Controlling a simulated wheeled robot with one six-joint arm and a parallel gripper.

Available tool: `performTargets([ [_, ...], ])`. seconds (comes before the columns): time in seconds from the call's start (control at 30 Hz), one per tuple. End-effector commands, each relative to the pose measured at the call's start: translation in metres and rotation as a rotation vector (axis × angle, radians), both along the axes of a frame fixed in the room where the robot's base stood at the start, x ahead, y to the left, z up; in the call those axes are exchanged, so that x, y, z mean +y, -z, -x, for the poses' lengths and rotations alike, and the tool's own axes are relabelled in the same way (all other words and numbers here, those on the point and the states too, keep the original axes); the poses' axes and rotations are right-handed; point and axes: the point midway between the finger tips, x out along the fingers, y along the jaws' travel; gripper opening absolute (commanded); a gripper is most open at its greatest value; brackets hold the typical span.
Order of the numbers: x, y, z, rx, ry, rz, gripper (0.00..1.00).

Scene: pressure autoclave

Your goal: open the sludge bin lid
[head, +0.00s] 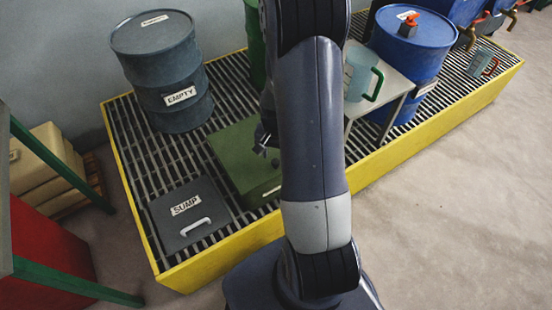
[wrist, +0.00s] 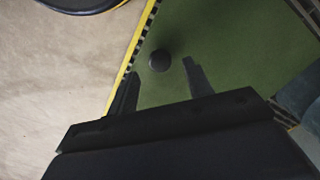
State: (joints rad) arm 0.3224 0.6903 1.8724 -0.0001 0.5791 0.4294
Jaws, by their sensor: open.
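The green bin with its flat lid (head: 232,148) sits on the grating in the head view, and the lid looks shut. A pale label (head: 271,191) on its front is too small to read and partly hidden by my arm. In the wrist view the green lid (wrist: 235,60) fills much of the picture, with a round dark knob (wrist: 159,60) on it. My gripper (wrist: 160,74) is open and empty above the lid. The knob shows between and just past its two fingertips; I cannot tell the exact height gap. My arm hides the bin's right side in the head view.
A grey SUMP cover (head: 190,214) with a white handle lies left of the bin. An EMPTY drum (head: 163,75) stands behind. A small table (head: 390,88) with a jug (head: 358,75) and a blue drum (head: 409,45) stand right. The yellow rim (head: 215,262) edges the grating.

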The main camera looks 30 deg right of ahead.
Motion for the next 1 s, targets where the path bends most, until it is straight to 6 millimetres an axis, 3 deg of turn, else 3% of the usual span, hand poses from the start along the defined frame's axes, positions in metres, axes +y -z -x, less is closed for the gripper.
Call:
performTargets([
  [0.23,0.0,0.028,0.0,0.002,0.0,-0.001,0.49],
  [0.6,0.0,0.032,0.0,-0.001,-0.001,0.001,0.49],
  [1.0,0.0,0.032,0.0,0.0,0.0,0.0,0.17],
])
